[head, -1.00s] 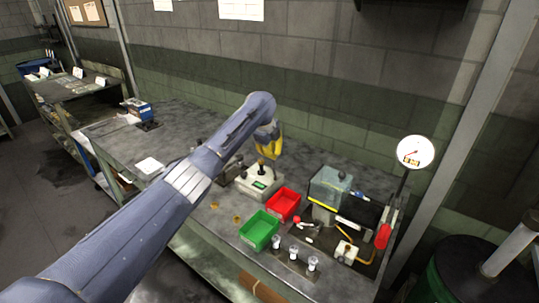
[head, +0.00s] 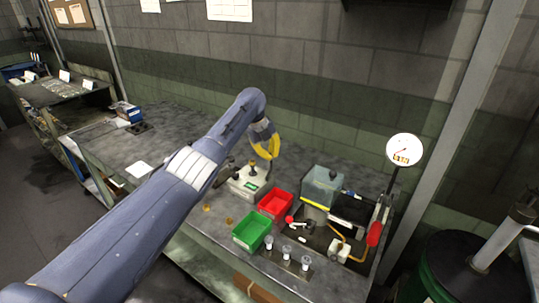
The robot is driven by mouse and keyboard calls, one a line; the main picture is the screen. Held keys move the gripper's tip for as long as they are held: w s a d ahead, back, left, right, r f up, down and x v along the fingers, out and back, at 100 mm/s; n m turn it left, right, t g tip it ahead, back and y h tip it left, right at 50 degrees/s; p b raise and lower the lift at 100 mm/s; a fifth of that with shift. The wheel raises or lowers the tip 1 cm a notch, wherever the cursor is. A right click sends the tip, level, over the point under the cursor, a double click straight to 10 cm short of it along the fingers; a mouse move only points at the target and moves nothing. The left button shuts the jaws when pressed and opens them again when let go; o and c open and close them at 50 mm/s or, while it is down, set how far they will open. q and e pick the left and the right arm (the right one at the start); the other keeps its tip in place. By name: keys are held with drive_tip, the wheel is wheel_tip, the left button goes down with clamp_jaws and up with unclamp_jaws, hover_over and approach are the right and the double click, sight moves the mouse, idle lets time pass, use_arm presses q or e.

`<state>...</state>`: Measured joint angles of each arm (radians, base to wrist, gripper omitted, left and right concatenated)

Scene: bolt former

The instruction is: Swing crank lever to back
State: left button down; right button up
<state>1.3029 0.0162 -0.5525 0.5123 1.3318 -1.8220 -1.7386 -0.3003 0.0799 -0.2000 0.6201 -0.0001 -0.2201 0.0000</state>
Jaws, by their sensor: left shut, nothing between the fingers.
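My left gripper (head: 268,155) has yellow fingers and is shut and empty. It is above the bench, over the back of the white box with a green display (head: 246,184), apart from the bolt former. The former is at the right of the bench, with a clear guard (head: 322,186). A lever with a red grip (head: 374,233) stands at its right side, and a small arm with a red knob (head: 290,220) lies at its front left. I cannot tell which of the two is the crank lever. My right gripper is not in view.
A red bin (head: 275,205) and a green bin (head: 252,231) stand left of the former. Several clear-topped posts (head: 286,253) line the front edge. A round gauge (head: 404,149) rises at the right. The bench's left part is mostly clear.

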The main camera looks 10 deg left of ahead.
use_arm(q)
drive_tip(key=c, duration=2.2)
unclamp_jaws()
drive_tip(key=shift+s+f, duration=0.1)
drive_tip(key=shift+f, duration=0.1)
drive_tip(key=c, duration=1.3)
unclamp_jaws()
drive_tip(key=shift+r, duration=0.15)
drive_tip(key=shift+r, duration=0.15)
drive_tip(key=v, duration=1.1)
drive_tip(key=shift+a+r, duration=0.15)
drive_tip(key=shift+r, duration=0.15)
